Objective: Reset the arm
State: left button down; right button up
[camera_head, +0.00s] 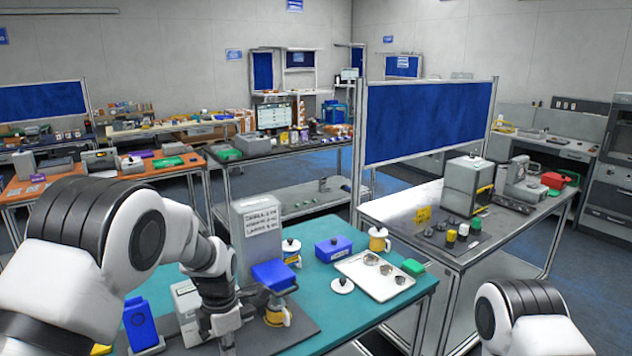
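My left arm comes in from the left and reaches down over the teal table (395,310). My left gripper (226,330) is low near the bottom edge, over or beside a dark mat (300,328). Its fingertips are not clear, so I cannot tell if it is open or holds anything. My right arm shows only as a rounded white and black link at the bottom right; its gripper is out of view. A blue device (140,324) stands left of my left gripper, and a white box-shaped device (186,308) is partly behind my arm.
A grey labelled box (257,225) stands behind a blue-topped unit (274,273) with a yellow cup (277,312). A white tray (372,284), blue box (333,249), white lid (342,285) and green block (412,267) are to the right. A metal bench (405,212) adjoins the table.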

pick_arm(q)
jog(key=s+a+f+g+b, duration=0.1)
jog(key=s+f+b, duration=0.2)
jog(key=s+f, duration=0.45)
jog(key=s+a+f+m+g+b, duration=0.1)
jog(key=s+a+f+g+b, duration=0.2)
jog(key=f, duration=0.7)
jog(key=s+f+b, duration=0.2)
jog(key=s+f, duration=0.5)
jog(key=f, duration=0.2)
jog(key=s+a+f+m+t+b, duration=0.1)
jog(key=s+f+m+t+b, duration=0.1)
jog(key=s+f+m, duration=0.3)
jog(key=s+a+f+m+t+b, duration=0.2)
jog(key=s+m, duration=0.8)
jog(key=m, duration=0.8)
notch_tip(320, 180, down, 3)
jog(key=shift+s+r+m+t+b, duration=0.1)
jog(key=shift+s+m+t+b, duration=0.25)
jog(key=shift+b, duration=0.2)
pick_arm(e)
notch_tip(320, 180, down, 14)
jog(key=shift+w, duration=0.4)
pick_arm(q)
jog(key=shift+s+a, duration=0.1)
